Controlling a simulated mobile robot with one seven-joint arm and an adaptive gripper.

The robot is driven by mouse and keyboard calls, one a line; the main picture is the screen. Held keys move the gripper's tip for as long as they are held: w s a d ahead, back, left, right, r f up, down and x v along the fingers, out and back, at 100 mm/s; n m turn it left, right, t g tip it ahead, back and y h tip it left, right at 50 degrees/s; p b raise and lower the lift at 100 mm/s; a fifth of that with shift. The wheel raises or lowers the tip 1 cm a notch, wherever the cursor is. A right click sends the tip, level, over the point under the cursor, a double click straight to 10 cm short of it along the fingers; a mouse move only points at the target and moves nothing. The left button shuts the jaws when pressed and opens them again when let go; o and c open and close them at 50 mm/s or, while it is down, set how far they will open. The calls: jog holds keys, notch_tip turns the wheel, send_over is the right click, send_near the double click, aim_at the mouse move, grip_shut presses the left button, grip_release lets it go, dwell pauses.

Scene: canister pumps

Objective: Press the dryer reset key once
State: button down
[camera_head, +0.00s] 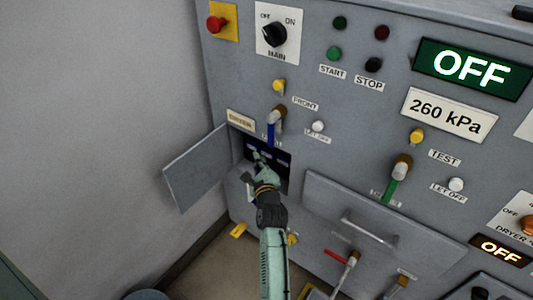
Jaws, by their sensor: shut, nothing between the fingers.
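The small compartment (283,174) under the "DRYER" label (241,120) stands open, with a dark panel inside. Its grey door (199,167) is swung out to the left. Small pale markings show on the dark panel, too small to read, so I cannot tell which key is the reset key. My gripper (257,157) is shut and empty, with its fingertips in front of or inside the opening. It hides part of the panel. I cannot tell whether the tips touch a key.
A blue-handled valve (271,132) sits just above the opening. A drawer-like panel with a bar handle (369,230) is to the right. The large display (472,68) reads OFF, and a plate (449,115) reads 260 kPa. The grey wall at left is bare.

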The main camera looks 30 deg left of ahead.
jog(key=shift+s+a+p, duration=0.2)
jog(key=shift+s+p, duration=1.05)
jog(key=shift+p, duration=0.7)
jog(key=shift+s+a+p, duration=0.15)
jog(key=shift+s+p, duration=1.1)
jog(key=shift+p, duration=0.65)
